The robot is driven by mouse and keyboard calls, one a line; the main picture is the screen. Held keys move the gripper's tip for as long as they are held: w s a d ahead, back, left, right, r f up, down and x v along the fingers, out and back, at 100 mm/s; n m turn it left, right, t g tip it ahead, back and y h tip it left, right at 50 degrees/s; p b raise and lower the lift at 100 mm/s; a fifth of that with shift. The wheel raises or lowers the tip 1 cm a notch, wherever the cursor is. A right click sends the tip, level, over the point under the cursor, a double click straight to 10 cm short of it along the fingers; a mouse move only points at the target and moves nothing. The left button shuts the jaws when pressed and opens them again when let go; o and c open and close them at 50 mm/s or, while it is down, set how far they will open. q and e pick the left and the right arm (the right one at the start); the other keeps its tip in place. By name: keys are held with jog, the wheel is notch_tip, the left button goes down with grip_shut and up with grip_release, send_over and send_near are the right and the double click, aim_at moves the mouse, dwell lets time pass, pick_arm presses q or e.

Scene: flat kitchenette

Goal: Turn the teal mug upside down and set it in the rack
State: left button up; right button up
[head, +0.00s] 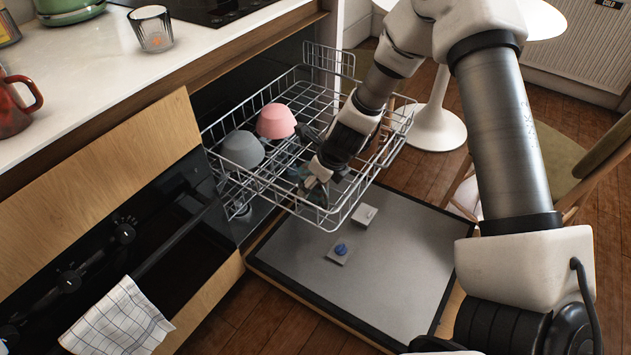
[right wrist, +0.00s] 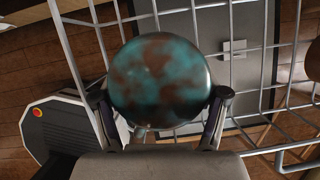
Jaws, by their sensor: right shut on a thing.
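The teal mug (right wrist: 160,65), blotched with brown, fills the middle of the right wrist view. Its round, closed side faces the camera, and no opening or handle shows. My right gripper (right wrist: 164,98) is shut on it, with one finger on each side. In the head view the right gripper (head: 314,186) is low at the near right part of the wire rack (head: 222,128), and the mug is mostly hidden by it. Rack wires show around the mug in the wrist view; I cannot tell whether it touches them. My left gripper is out of view.
An upturned pink bowl (head: 276,121) and a grey bowl (head: 242,149) sit in the rack's left part. The open dishwasher door (head: 385,265) lies below. A red mug (head: 14,108) and a glass (head: 152,30) stand on the counter (head: 75,75). A chair (head: 560,150) is at right.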

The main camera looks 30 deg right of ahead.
jog(key=o, duration=1.6)
